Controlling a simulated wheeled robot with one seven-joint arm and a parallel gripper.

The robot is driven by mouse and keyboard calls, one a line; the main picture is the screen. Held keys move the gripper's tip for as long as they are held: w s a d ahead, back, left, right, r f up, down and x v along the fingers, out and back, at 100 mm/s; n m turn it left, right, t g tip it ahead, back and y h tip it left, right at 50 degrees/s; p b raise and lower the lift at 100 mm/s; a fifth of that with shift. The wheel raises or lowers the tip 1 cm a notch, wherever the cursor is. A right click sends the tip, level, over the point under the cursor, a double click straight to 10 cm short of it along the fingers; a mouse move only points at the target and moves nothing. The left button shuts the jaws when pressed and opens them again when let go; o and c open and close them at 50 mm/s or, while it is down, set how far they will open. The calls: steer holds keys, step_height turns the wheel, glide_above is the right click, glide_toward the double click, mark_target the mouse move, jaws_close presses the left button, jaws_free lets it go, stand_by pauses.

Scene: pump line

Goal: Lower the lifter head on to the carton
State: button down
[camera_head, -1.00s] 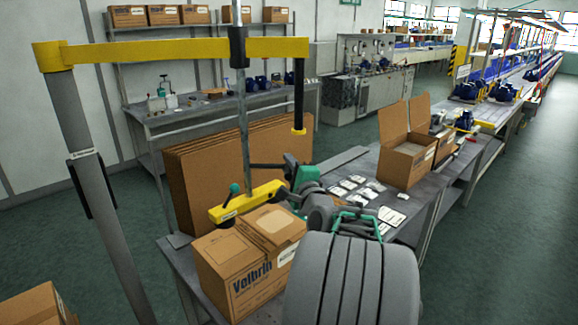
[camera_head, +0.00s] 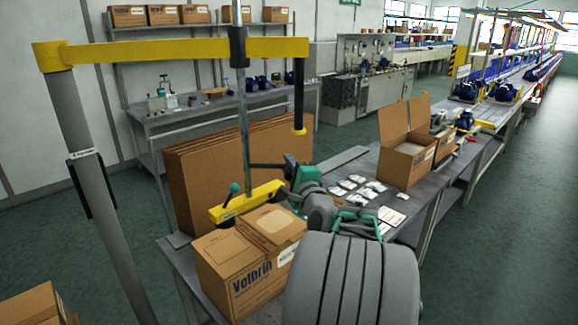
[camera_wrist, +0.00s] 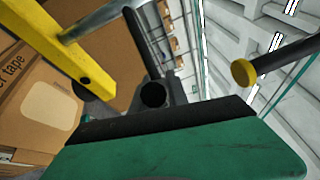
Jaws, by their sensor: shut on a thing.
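The yellow lifter head (camera_head: 250,201) hangs level at the foot of a thin grey rod (camera_head: 243,130). A small green-knobbed lever stands on its left end. The closed brown carton (camera_head: 240,274), marked "Volbrin", sits on the bench under it. The head overlaps the carton's back top edge in view; I cannot tell whether they touch. My gripper (camera_head: 288,185) is at the head's right end, shut on its handle, and my arm hides part of that end. The wrist view shows the lifter head (camera_wrist: 68,45) at the left beside the carton (camera_wrist: 40,105), with the dark handle (camera_wrist: 153,95) in the middle.
A yellow boom (camera_head: 180,49) on a grey post (camera_head: 105,210) carries the rod. Flat cardboard sheets (camera_head: 200,175) stand behind the carton. An open carton (camera_head: 405,160) and small white packets (camera_head: 355,184) lie to the right on the bench. Another carton (camera_head: 35,307) is at lower left.

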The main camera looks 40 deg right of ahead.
steer(key=shift+f, duration=0.15)
step_height(320, 180, down, 9)
steer(key=b, duration=0.7)
steer(key=c, duration=1.3)
jaws_free()
steer(key=shift+s, duration=0.1)
steer(key=b+v, duration=0.2)
steer(key=v, duration=0.5)
steer(key=shift+s, duration=0.25)
steer(key=shift+a, duration=0.1)
